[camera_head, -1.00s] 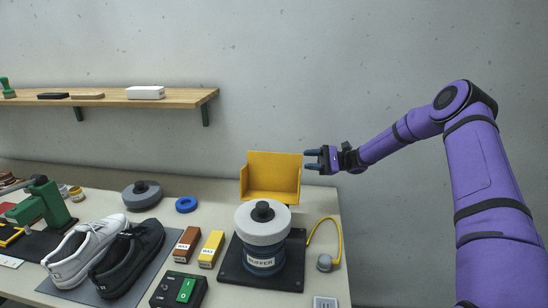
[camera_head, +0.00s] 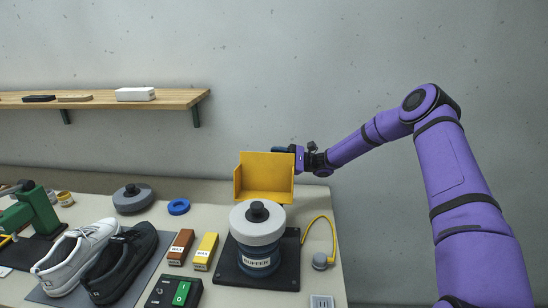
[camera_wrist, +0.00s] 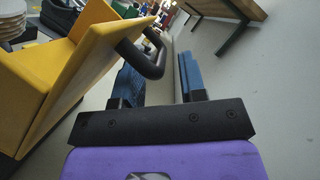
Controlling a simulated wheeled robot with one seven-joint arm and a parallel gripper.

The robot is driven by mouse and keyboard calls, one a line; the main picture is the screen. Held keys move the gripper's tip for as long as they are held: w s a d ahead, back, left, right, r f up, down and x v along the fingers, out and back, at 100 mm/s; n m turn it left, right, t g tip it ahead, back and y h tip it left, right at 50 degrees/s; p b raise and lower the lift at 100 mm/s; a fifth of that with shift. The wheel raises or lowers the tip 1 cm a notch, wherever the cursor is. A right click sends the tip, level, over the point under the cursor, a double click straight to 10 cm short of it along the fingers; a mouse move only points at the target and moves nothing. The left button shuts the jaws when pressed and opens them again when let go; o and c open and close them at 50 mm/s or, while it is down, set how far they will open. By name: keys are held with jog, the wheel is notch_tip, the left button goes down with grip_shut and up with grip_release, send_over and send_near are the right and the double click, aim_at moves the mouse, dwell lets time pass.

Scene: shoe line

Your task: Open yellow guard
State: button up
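The yellow guard (camera_head: 264,174) stands upright behind the buffer (camera_head: 258,235), its hollow side facing the head camera. In the wrist view the guard (camera_wrist: 62,72) fills the left side, with a black loop handle (camera_wrist: 158,62) on its back face. My gripper (camera_head: 287,150) is at the guard's top right edge, partly hidden behind it. In the wrist view its two blue fingers are apart, one beside the guard and one out to the right. The handle reaches into the space near the left finger. I cannot tell whether it touches either finger.
The buffer sits on a black base, with a yellow cable (camera_head: 320,232) to its right. A yellow box (camera_head: 206,251), a brown box (camera_head: 181,247) and a green switch (camera_head: 182,292) lie left of it. The wall is close behind; a shelf (camera_head: 150,103) hangs at left.

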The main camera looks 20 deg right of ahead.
jog(key=shift+a+r, duration=0.1)
jog(key=shift+a, duration=0.4)
grip_shut()
jog(key=r+n, duration=0.1)
jog(key=s+r+n, duration=0.1)
jog(key=s+r+n+g, duration=0.1)
jog(key=shift+a+r+h, duration=0.2)
jog(key=shift+a+h, duration=0.2)
grip_release()
jog(key=v, duration=1.1)
